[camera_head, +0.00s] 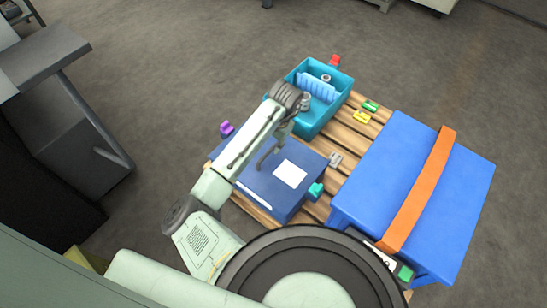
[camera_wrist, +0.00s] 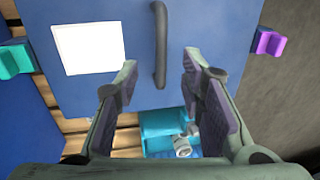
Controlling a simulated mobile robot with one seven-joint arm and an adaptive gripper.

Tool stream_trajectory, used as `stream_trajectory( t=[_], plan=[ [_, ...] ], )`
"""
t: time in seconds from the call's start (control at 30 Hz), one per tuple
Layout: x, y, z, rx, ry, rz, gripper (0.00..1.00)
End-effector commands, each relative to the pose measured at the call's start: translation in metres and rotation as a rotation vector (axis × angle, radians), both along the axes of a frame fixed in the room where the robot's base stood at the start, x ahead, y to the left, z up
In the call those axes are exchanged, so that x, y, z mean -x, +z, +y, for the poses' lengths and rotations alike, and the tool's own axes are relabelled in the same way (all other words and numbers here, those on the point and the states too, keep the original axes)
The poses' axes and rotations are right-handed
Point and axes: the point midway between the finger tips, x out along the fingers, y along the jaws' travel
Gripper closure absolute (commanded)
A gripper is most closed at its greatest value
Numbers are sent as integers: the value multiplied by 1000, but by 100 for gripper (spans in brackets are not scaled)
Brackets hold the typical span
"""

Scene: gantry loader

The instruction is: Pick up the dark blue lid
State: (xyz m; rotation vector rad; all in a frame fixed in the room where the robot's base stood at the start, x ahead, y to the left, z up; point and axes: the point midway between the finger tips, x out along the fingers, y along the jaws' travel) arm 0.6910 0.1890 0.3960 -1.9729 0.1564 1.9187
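The dark blue lid (camera_head: 262,187) lies flat on top of a box on the wooden pallet. It has a white label and a dark, curved bar handle (camera_head: 268,154) standing up from it. In the wrist view the lid (camera_wrist: 205,25) fills the upper middle, and its handle (camera_wrist: 160,45) runs nearly vertically in the picture. My gripper (camera_wrist: 160,68) is open, with its two fingers apart and the handle's lower end showing between them. The gripper is empty; I cannot tell its exact height above the lid. In the head view my arm hides part of the lid and most of the gripper.
A teal bin (camera_head: 344,91) with blue and grey parts stands behind the lid. A larger blue box (camera_head: 385,165) with an orange strap (camera_head: 420,192) stands to the right. A teal clip (camera_head: 316,190) and a purple clip (camera_head: 227,127) sit at opposite box sides. Bare pallet slats (camera_head: 350,132) show between.

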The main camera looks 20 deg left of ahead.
Motion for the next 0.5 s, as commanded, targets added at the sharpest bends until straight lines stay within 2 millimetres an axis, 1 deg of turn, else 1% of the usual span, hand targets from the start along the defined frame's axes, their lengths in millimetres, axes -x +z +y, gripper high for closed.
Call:
stream_trajectory(
  t=[0.03,0.1,0.2,0.37,0.5],
  plan=[
    [0,-9,2,0,1,1,64],
    [-2,-20,4,-1,1,-1,64],
    [-3,-31,6,-1,1,-3,64],
    [-5,-41,8,-1,0,-5,64],
    [-9,-61,11,-2,1,-3,64]
  ],
)
